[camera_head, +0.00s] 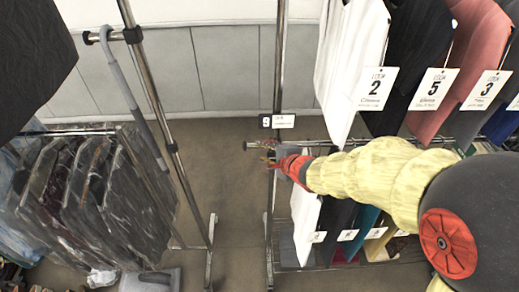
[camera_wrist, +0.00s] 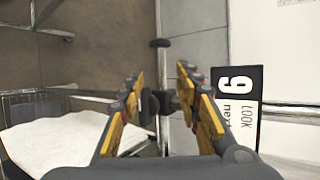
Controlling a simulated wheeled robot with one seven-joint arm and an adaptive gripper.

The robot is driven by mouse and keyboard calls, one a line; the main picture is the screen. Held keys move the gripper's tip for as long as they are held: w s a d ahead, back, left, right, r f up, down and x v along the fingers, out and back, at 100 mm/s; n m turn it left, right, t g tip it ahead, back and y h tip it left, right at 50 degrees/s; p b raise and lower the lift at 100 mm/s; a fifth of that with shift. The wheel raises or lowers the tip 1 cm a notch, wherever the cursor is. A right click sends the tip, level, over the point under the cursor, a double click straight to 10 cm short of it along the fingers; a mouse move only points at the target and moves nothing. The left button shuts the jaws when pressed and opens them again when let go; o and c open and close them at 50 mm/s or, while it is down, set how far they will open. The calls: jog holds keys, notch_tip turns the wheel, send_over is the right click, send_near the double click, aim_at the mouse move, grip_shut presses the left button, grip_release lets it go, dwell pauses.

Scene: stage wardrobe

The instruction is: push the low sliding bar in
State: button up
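The low sliding bar (camera_head: 310,143) is a thin metal tube on the right rack. Its dark end cap (camera_head: 247,146) sticks out to the left past the rack's upright post. My gripper (camera_head: 268,157) is just below the bar, close to the post. In the wrist view my gripper (camera_wrist: 160,75) has its two yellow and black fingers apart, with nothing clamped. I cannot tell whether the fingers touch the bar.
The upright post (camera_head: 281,60) carries a small look tag (camera_head: 277,121), also beside my fingers in the wrist view (camera_wrist: 237,103). Numbered garments (camera_head: 350,60) hang above the bar and more below. A left rack (camera_head: 160,100) holds bagged clothes. Floor (camera_head: 235,170) between racks is clear.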

jog(key=v, duration=0.3)
jog(key=shift+s+d+r, duration=0.2)
jog(key=shift+s, duration=0.1)
jog(key=shift+c, duration=0.5)
